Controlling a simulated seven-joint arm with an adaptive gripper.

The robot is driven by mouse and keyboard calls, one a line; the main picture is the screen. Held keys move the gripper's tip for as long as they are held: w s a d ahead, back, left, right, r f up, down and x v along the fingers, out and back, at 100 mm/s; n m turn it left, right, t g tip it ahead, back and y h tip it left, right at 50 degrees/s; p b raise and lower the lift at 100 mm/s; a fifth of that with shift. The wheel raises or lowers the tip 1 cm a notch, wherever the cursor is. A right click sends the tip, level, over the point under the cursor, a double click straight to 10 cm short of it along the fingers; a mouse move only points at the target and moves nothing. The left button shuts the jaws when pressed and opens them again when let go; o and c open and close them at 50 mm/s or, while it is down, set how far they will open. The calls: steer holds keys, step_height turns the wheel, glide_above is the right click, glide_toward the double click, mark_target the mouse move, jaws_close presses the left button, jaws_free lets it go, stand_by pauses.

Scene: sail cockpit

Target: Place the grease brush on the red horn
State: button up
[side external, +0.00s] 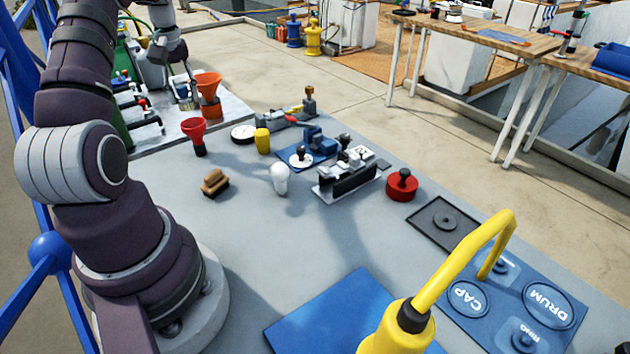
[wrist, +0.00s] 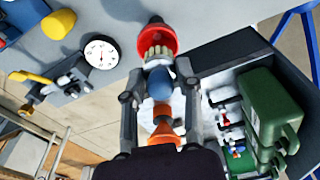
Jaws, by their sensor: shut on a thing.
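The red horn (side external: 193,127) stands upright on its dark base on the grey table, left of the dial gauge. It also shows in the wrist view (wrist: 168,36), partly covered by the brush. My gripper (side external: 186,100) is behind the red horn in the side view, near the orange horn. In the wrist view my gripper (wrist: 160,82) is shut on the grease brush (wrist: 158,84). The brush has a blue body and pale bristles, which overlap the red horn in that view. Whether they touch is unclear. The brush is hard to make out in the side view.
An orange horn (side external: 208,82) stands close beside my gripper. A dial gauge (side external: 243,132) and a yellow cup (side external: 262,141) stand right of the red horn. Green jerrycans (wrist: 268,108) stand to the right in the wrist view. A wooden brush (side external: 214,182) lies nearer the camera.

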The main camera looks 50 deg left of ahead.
mark_target(188, 107)
steer(key=shift+w+a+f, duration=0.25)
steer(key=shift+a, duration=0.2)
steer(key=shift+f, duration=1.55)
steer(key=shift+f, duration=0.1)
steer(key=o, duration=1)
